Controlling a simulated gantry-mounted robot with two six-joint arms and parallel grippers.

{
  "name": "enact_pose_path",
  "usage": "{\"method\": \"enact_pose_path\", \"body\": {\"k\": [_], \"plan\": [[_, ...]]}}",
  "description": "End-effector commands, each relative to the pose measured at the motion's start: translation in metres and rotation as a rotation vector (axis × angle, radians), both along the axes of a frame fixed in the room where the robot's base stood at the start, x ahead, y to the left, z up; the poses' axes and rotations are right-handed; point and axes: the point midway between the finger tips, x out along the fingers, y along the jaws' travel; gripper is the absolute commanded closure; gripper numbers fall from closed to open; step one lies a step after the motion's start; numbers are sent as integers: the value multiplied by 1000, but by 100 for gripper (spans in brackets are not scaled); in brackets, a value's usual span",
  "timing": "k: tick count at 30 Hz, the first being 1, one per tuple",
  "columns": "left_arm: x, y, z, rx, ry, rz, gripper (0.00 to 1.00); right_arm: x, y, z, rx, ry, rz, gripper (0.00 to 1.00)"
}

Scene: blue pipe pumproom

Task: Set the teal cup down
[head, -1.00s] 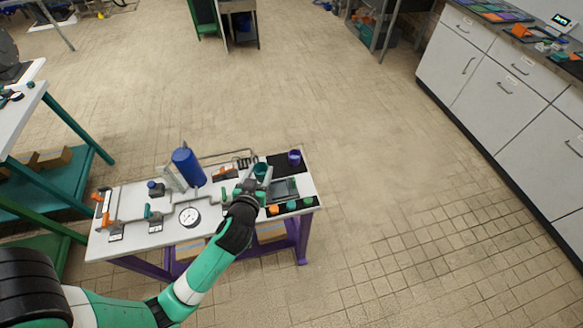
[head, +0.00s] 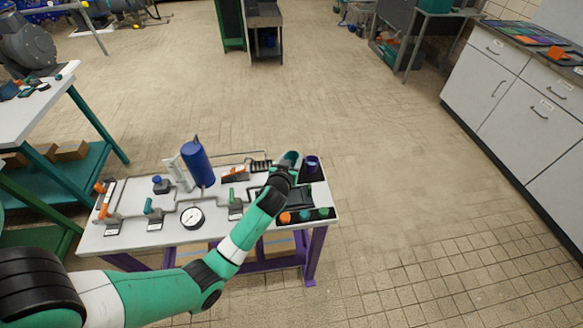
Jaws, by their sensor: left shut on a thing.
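My left gripper (head: 287,163) is at the back right of the white bench top (head: 135,233), mostly hidden behind its own dark wrist. It is shut on the teal cup (head: 291,156), of which only a small part shows at the arm's far end. I cannot tell whether the cup touches the surface below. A purple cup (head: 312,163) stands just right of the gripper, on a dark mat (head: 319,176) at the bench's back right corner. My right gripper is not in view.
A blue cylinder (head: 197,164), a round gauge (head: 192,217) and valves with orange, teal and green handles (head: 149,207) crowd the bench's left and middle. A grey tray (head: 302,197) and orange and teal round pieces (head: 286,218) lie near the right edge.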

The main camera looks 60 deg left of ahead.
Motion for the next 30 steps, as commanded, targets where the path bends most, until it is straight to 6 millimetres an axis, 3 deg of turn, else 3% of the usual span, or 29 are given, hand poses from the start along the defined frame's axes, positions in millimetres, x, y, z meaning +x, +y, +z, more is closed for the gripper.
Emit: {"method": "enact_pose_path", "body": {"k": [3,6,17,18,19,30], "plan": [[1,1,-25,-2,3,0,100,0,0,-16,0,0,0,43],[2,1,-36,-2,1,0,100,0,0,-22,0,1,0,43],[1,1,-39,-1,1,0,100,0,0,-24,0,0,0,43],[1,1,-37,-1,1,0,38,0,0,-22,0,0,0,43],[1,1,-37,-1,1,0,32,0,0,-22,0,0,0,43],[1,1,-30,-1,1,0,32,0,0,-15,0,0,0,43]]}}
